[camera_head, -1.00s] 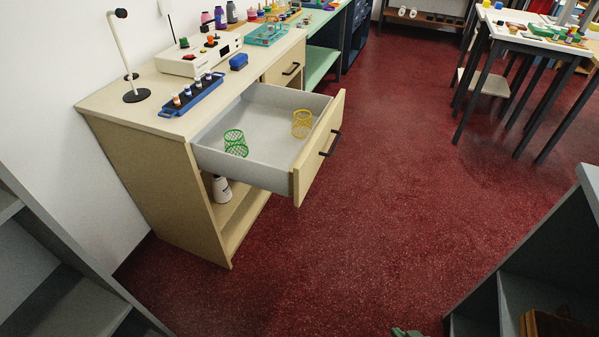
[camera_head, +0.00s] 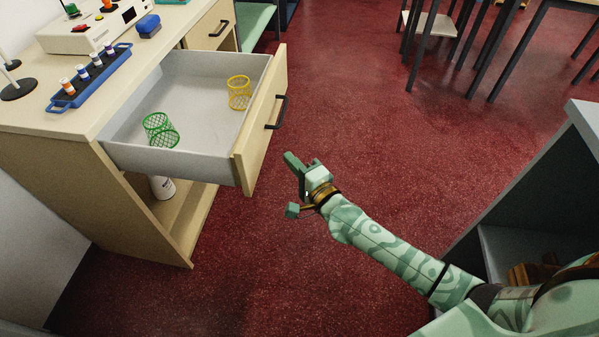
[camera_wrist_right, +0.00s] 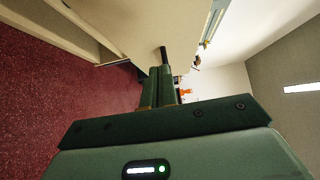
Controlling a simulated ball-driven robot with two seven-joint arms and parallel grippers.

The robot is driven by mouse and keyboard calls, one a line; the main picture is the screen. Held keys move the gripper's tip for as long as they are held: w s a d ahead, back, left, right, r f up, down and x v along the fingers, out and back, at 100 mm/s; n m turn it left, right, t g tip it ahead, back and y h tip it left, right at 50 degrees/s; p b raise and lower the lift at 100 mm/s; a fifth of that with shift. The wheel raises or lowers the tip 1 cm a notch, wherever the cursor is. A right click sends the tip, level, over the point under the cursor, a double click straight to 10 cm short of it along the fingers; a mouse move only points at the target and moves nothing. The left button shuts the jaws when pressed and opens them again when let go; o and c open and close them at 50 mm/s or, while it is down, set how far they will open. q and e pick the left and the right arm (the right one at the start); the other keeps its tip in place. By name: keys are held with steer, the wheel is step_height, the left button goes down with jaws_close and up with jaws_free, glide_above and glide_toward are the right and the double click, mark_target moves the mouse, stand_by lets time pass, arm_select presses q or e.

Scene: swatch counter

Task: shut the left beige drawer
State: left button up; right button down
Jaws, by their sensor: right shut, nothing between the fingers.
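The left beige drawer (camera_head: 262,125) is pulled well out of the counter, its grey inside (camera_head: 200,118) showing. A dark bar handle (camera_head: 278,113) is on its front. My left gripper is out of view.
The beige counter (camera_head: 100,120) carries a blue rack of small bottles (camera_head: 92,78), a white box (camera_head: 95,30) and a blue block (camera_head: 148,25). A second beige drawer (camera_head: 212,28) is shut. A grey shelf unit (camera_head: 570,150) stands at right. The red floor before the drawer is clear.

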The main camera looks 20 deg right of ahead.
mark_target(260, 143)
steer(key=w+a, duration=0.2)
steer(key=w, duration=0.1)
steer(key=w+a, duration=0.1)
steer(key=w, duration=0.1)
steer(key=shift+b, duration=0.4)
steer(key=shift+w+a, duration=0.25)
steer(key=shift+a, duration=0.2)
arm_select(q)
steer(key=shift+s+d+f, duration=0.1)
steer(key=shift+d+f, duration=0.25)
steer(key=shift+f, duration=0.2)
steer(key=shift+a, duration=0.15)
arm_select(e)
steer(key=shift+a, duration=0.1)
